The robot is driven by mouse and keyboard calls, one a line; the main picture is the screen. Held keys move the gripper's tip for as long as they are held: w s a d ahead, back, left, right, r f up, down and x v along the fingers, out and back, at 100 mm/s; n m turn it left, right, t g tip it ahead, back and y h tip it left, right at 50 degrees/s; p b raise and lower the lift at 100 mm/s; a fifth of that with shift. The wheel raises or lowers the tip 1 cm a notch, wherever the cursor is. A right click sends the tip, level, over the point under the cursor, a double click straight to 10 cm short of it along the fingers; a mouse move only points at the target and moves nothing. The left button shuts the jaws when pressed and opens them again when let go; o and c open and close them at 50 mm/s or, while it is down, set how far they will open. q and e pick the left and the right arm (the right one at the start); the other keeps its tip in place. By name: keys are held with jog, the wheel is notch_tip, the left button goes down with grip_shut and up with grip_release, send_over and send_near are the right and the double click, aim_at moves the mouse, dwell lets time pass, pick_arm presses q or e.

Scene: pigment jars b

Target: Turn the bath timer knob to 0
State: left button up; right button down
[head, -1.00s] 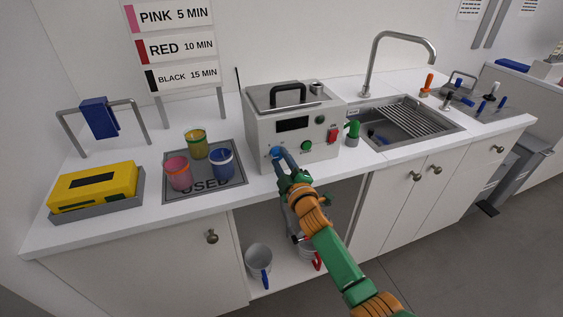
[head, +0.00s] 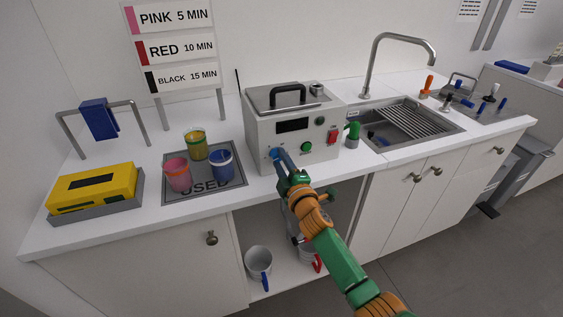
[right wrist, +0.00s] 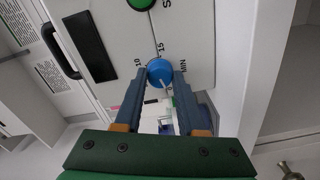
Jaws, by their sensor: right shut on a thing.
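The bath timer knob (right wrist: 159,72) is a small round blue dial on the light grey front of the bath unit (head: 324,151). In the right wrist view it sits between my right gripper's fingertips (right wrist: 160,78), which are shut on it from both sides. A pale mark shows on its lower edge, pointing downward in that view. In the head view my right gripper (head: 276,154) reaches the lower left of the unit's front and mostly covers the knob. My left gripper is not in view.
The unit also has a dark display (head: 292,125), green buttons (head: 306,147) and a red switch (head: 333,136). Pink, yellow and blue jars stand on the USED mat (head: 238,180). A yellow box (head: 92,187) is at left, the sink (head: 435,118) at right.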

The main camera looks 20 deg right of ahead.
jog(key=c, duration=0.8)
grip_release()
jog(key=shift+r, duration=0.2)
jog(key=o, duration=0.3)
jog(key=shift+f, duration=0.15)
jog(key=s, duration=0.7)
jog(key=shift+p, duration=0.35)
jog(key=shift+d, duration=0.1)
